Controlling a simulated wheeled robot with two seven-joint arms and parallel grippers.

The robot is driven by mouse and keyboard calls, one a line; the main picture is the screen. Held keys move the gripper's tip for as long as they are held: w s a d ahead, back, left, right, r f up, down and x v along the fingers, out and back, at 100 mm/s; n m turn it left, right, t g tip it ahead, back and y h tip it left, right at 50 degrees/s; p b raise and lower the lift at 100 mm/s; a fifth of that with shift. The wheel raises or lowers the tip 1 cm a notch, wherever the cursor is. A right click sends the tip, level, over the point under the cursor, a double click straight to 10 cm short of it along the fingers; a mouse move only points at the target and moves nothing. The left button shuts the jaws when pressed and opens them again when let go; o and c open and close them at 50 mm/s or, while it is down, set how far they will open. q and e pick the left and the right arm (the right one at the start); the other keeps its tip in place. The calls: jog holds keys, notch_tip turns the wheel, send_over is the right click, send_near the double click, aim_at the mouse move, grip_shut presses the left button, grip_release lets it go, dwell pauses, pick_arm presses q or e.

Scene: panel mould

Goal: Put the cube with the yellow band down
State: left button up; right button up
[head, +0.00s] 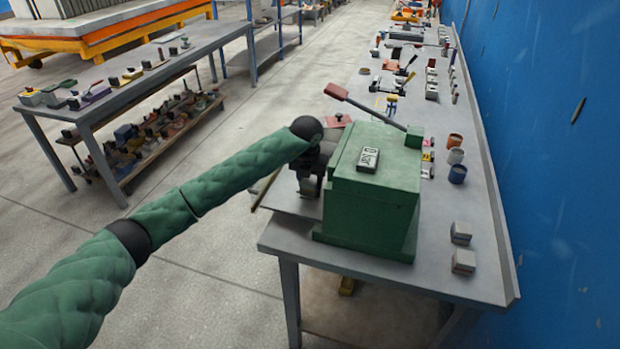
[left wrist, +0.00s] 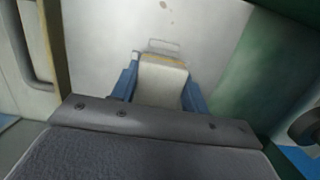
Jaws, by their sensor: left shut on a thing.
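My left gripper (head: 309,188) is at the left side of a green box-shaped machine, above a grey plate (head: 285,197) at the table's left edge. In the left wrist view its blue jaws are shut on a pale cube (left wrist: 162,82) with a yellowish band along its far edge. A light grey surface lies beyond the cube; I cannot tell whether the cube touches it. In the head view the cube is hidden by my gripper and the machine. My right gripper is not in view.
The green machine (head: 375,190) with a red-handled lever (head: 365,108) stands right beside my gripper. A blue wall (head: 560,150) borders the right.

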aim_at(308, 183)
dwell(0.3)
pick_arm(q)
jog(key=o, duration=1.1)
jog(key=shift+c, duration=0.2)
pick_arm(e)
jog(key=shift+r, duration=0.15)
pick_arm(q)
jog(key=shift+r, duration=0.2)
notch_tip(308, 183, up, 12)
jog(key=s+b, duration=0.1)
jog(key=b, duration=0.4)
jog(key=shift+s+a+f, duration=0.2)
jog(key=shift+s+a, duration=0.1)
jog(key=shift+s, duration=0.05)
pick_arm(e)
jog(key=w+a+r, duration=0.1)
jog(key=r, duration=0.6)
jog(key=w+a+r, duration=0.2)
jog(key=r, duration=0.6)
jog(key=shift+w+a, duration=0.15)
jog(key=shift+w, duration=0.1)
pick_arm(q)
jog(key=shift+f, duration=0.15)
